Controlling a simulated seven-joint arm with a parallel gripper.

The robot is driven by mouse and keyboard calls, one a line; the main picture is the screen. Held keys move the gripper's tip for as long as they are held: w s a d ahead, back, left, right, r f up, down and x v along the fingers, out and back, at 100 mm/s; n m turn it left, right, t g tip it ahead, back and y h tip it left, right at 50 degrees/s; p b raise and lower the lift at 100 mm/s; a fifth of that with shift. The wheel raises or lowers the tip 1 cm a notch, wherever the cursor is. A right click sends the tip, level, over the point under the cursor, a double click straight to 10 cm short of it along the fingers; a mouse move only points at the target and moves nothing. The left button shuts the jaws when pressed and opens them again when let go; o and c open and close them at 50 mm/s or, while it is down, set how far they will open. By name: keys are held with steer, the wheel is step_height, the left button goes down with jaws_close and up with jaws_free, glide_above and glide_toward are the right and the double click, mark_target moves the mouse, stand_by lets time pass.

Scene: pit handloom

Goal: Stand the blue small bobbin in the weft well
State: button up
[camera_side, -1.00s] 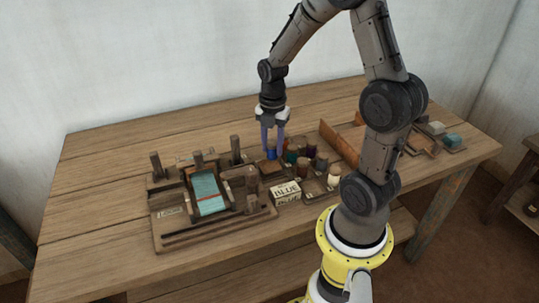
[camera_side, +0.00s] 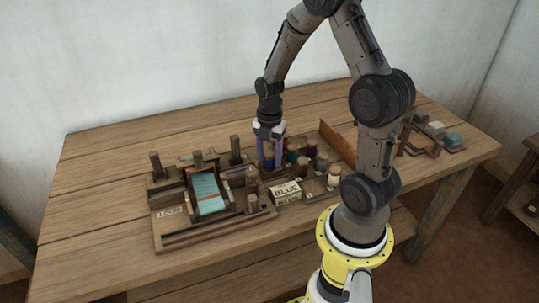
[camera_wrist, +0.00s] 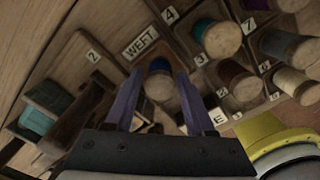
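The blue small bobbin (camera_side: 268,159) is between the two purple fingers of my gripper (camera_side: 269,163). In the wrist view the blue bobbin (camera_wrist: 160,66) shows between the fingertips of my gripper (camera_wrist: 159,72), just below the WEFT label (camera_wrist: 142,42). The gaps beside it are very narrow, and I cannot tell whether the fingers touch it. The bobbin's lower end and the inside of the weft well are hidden, so I cannot tell how it is seated.
A small loom (camera_side: 208,190) stands on the left. A box marked BLUE (camera_side: 286,192) is in front. The table's left front is clear.

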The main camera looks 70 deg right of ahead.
mark_target(269, 153)
steer(key=shift+o, duration=0.8)
step_height(269, 153, up, 11)
steer(key=s+a+r+m+t, duration=0.2)
steer(key=s+a+r+m, duration=0.3)
steer(key=a+m, duration=0.3)
steer(key=s+a+r+m+t, duration=0.3)
steer(key=s+a+r+m, duration=0.2)
steer(key=a+m, duration=0.3)
steer(key=shift+s+a+m+t, duration=0.3)
steer(key=shift+s+m, duration=0.45)
steer(key=shift+m, duration=0.25)
